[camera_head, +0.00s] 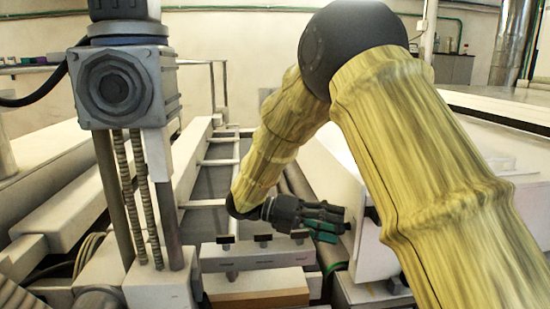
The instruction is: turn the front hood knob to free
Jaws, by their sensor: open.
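My gripper (333,222) is dark with green finger parts and points to the right, near the lower middle of the view. It is open, and I see nothing between its fingers. Its fingertips are close to the left side of a large white housing (374,252); I cannot tell whether they touch it. I cannot make out the front hood knob for certain; it may be hidden behind my gripper or my yellow-covered arm, which crosses the middle and right.
A white bar (256,261) with several small black pieces lies below my gripper. A grey column-mounted unit (118,88) stands at the left. White rails (190,160) run back through the middle. A dark counter (453,68) stands at the far right.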

